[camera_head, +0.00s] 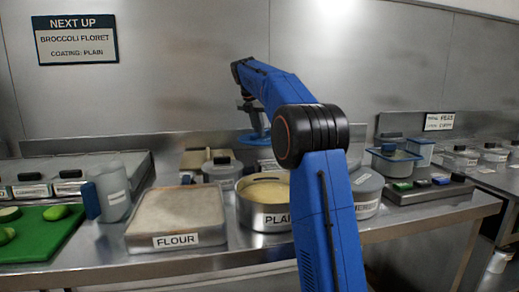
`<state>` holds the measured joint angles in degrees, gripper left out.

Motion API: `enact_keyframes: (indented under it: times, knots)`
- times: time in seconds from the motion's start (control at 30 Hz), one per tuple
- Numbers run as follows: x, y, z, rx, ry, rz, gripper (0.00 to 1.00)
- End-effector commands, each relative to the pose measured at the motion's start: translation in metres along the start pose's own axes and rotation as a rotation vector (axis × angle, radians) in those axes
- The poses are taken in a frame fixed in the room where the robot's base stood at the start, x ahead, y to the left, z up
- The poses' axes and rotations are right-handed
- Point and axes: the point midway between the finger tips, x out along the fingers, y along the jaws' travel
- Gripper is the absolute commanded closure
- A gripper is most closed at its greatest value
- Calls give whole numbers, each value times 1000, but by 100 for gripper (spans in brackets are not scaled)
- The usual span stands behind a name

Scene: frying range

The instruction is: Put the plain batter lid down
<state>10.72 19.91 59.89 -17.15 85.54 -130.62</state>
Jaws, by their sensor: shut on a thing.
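The plain batter pan (268,217) is a round steel pan labelled PLAIN, standing uncovered on the counter with pale batter inside. My gripper (247,108) is behind and above it, past my blue arm, pointing down. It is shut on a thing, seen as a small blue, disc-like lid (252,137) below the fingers. The lid appears held above the back of the counter, apart from the pan. My arm hides part of the pan's right side, and the fingertips are too small to see clearly.
A flour tray (177,217) stands left of the pan, with a blue-handled jug (112,192) beside it. A lidded pot (222,170) is behind. A labelled pot (366,192) stands right of my arm. A green board (38,232) lies far left.

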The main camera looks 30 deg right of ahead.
Motion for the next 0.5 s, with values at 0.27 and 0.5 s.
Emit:
enact_keyframes:
  times: [0.27, 0.5]
  knots:
    - [24, 0, -11, 0, 0, -1, 100]
    - [53, 0, -22, 0, 0, -1, 100]
